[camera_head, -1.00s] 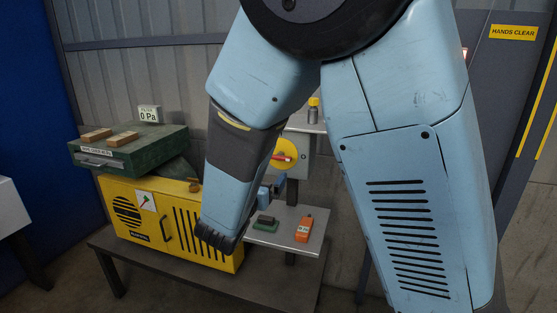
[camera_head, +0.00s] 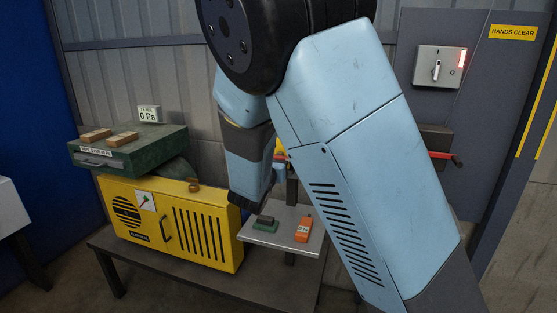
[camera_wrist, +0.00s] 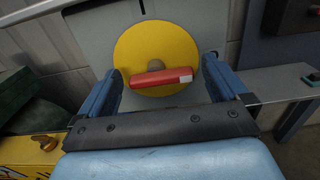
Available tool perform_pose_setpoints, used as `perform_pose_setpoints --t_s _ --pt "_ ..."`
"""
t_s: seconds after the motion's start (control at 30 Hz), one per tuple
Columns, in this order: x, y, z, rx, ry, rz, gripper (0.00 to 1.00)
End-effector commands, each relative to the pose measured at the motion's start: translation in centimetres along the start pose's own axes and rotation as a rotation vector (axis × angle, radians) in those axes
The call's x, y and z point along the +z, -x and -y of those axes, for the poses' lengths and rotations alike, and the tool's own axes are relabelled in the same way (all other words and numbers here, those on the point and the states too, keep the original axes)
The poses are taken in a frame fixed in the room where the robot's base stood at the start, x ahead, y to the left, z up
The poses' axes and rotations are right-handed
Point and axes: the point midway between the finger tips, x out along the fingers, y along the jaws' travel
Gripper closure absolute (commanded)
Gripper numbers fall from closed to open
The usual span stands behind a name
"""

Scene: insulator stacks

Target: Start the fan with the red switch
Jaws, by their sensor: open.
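A red switch handle (camera_wrist: 160,79) with a white mark at its right end sits on a round yellow plate (camera_wrist: 139,48) on a grey panel. The handle lies roughly level, its right end slightly higher. My gripper (camera_wrist: 162,72) is open, with one blue finger on each side of the handle; I cannot tell whether either touches it. In the head view my arm hides most of the switch and gripper. A yellow cabinet (camera_head: 185,185) with a round slotted grille (camera_head: 127,212) stands at left. A small display (camera_head: 149,115) above it reads 0 Pa.
A green box (camera_head: 150,146) with brown blocks stands on the cabinet. A grey shelf (camera_head: 275,243) holds a green-based block (camera_head: 264,223) and an orange device (camera_head: 304,229). At right are a grey switch box (camera_head: 424,65) with a lit red lamp and another red handle (camera_head: 444,156).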

Motion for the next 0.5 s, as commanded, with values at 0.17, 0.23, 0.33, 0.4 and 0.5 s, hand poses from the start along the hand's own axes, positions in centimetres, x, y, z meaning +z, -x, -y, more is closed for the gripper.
perform_pose_setpoints --t_s 0.17,0.23,0.33,0.4,0.5 --pt "0.0 -0.01 -0.01 0.0 0.0 0.0 0.0" --pt "-0.01 0.0 -0.02 0.0 0.0 0.0 0.02" --pt "-0.01 0.01 -0.03 0.0 0.0 0.0 0.11" --pt "-0.01 0.02 -0.03 0.0 0.0 0.0 0.18" --pt "-0.01 0.02 -0.04 0.001 0.0 0.0 0.28"
